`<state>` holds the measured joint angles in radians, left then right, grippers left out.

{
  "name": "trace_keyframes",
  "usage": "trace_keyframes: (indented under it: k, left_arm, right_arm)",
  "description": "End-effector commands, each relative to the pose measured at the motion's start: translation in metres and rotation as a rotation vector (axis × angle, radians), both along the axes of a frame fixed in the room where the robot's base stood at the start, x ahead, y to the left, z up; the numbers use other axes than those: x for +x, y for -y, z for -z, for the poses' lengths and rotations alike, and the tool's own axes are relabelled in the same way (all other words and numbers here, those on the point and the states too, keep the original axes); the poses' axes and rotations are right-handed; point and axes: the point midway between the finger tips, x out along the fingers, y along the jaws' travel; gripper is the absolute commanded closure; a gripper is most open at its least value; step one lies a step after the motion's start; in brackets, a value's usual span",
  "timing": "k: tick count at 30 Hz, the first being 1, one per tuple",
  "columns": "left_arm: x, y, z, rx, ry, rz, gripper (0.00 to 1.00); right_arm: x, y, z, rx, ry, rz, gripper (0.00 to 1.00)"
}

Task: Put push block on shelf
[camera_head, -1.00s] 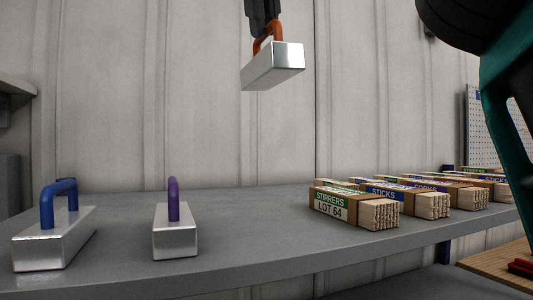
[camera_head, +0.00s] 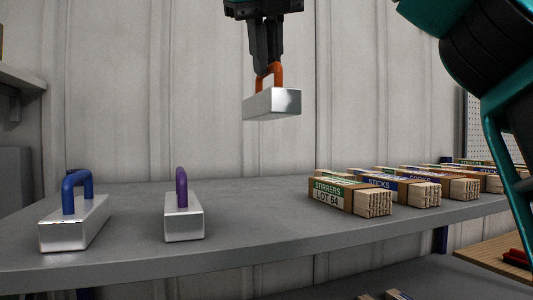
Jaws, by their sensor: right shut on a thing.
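A silver push block with an orange handle (camera_head: 272,103) hangs in the air above the middle of the grey shelf (camera_head: 255,215). My right gripper (camera_head: 268,66) is shut on its orange handle, with the fingers pointing down. On the shelf's left part stand a silver push block with a blue handle (camera_head: 74,230) and one with a purple handle (camera_head: 184,220), apart from each other. My left gripper is not in view.
Several bundles of wooden sticks stand in a row on the right of the shelf, the nearest being the stirrers bundle (camera_head: 348,195). Bare shelf lies between the purple-handled block and this bundle. A wooden surface (camera_head: 500,255) is at lower right.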

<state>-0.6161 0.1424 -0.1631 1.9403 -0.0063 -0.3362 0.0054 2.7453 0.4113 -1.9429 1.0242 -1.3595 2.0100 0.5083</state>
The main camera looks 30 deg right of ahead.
Motion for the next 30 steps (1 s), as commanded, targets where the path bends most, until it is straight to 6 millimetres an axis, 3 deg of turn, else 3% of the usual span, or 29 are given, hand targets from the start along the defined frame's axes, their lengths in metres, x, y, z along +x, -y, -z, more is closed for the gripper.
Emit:
trace_keyframes:
  k: [15, 30]
  left_arm:
    - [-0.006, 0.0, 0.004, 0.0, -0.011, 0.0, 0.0]
    - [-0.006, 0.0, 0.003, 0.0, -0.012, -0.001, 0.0]
  right_arm:
    - [0.0, 0.001, 0.084, 0.001, 0.001, -0.002, 1.0]
    - [0.0, 0.0, 0.134, 0.001, 0.001, -0.001, 1.0]
